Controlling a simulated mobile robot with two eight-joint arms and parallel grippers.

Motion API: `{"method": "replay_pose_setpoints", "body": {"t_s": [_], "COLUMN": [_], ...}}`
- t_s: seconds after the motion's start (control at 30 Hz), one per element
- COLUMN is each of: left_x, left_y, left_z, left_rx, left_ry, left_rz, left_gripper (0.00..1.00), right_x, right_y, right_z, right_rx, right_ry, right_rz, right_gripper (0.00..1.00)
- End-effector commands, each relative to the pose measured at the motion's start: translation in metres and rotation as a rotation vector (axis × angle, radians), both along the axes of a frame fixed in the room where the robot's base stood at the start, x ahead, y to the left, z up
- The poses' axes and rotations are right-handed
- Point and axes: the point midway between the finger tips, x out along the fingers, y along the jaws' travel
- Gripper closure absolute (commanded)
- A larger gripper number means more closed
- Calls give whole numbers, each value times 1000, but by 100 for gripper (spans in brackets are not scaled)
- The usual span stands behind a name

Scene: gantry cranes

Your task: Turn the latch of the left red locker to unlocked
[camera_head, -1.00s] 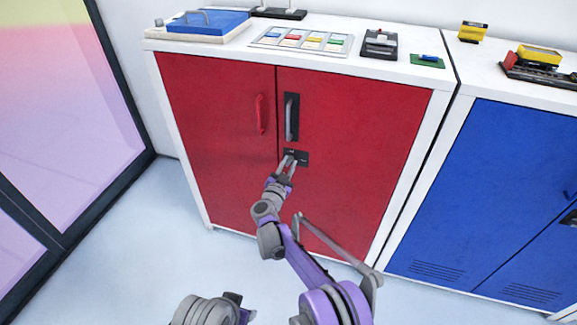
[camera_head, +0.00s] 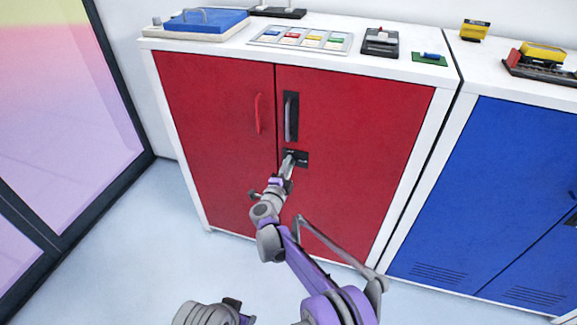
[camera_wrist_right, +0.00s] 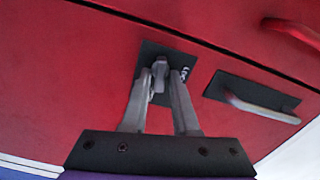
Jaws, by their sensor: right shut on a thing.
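The left red locker (camera_head: 215,140) stands ahead with both doors shut. Its latch is a small knob on a dark plate (camera_head: 301,158) on the right door, below the dark handle. In the right wrist view the grey latch knob (camera_wrist_right: 160,74) sits between the fingertips, on the dark plate with small white lettering that is too small to read. My right gripper (camera_head: 288,160) is shut on the latch knob; it also shows in the right wrist view (camera_wrist_right: 160,88). The fingers partly hide the knob in the head view. My left gripper is not clearly in view.
A dark-backed handle (camera_head: 291,117) is just above the latch, and a red handle (camera_head: 258,113) is on the left door. A blue locker (camera_head: 490,180) stands at the right. Several items, including a button panel (camera_head: 300,40), lie on top. The floor in front is clear.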

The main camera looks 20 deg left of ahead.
Motion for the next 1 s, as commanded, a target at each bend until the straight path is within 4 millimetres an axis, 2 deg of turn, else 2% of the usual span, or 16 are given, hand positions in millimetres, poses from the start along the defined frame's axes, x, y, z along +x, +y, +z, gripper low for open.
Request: {"method": "replay_pose_setpoints", "body": {"t_s": [0.4,1.0], "left_x": [0,0], "left_y": [0,0], "left_z": [-2,-2], "left_rx": [0,0], "left_ry": [0,1], "left_rz": [0,0], "left_gripper": [50,50], "right_x": [0,0], "right_y": [0,0], "right_z": [-1,-1], "right_rx": [206,240], "right_ry": [-7,-8], "right_rz": [-1,-1], "right_gripper": [100,100]}}
